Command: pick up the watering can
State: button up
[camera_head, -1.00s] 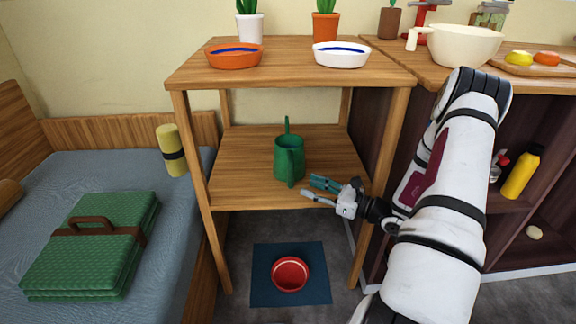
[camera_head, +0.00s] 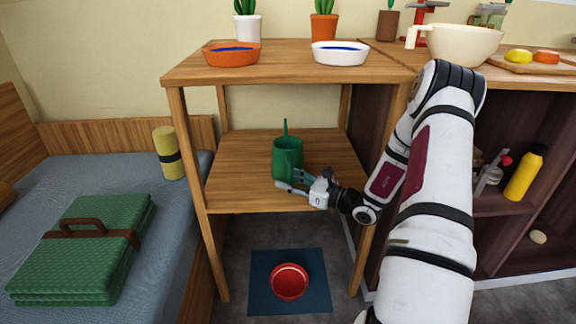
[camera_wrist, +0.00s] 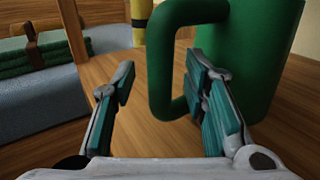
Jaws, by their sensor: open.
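The green watering can (camera_head: 287,156) stands upright on the lower wooden shelf (camera_head: 236,187). Its spout points up at the back. In the wrist view the can's body (camera_wrist: 262,60) fills the upper right, and its handle loop (camera_wrist: 158,62) hangs toward the middle. My gripper (camera_head: 291,182) is at the can's front right, low over the shelf. In the wrist view my gripper (camera_wrist: 165,100) is open, with one finger left of the handle and the other in front of the can's body. The handle shows between and beyond the fingertips. I cannot tell whether the right finger touches the can.
The upper shelf (camera_head: 285,67) holds an orange dish (camera_head: 232,58), a white dish (camera_head: 339,58) and potted cacti. Wooden legs (camera_head: 194,190) frame the lower shelf. A red bowl (camera_head: 289,285) sits on a blue mat below. The shelf left of the can is clear.

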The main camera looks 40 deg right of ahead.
grip_shut()
jog(key=shift+r, duration=0.25)
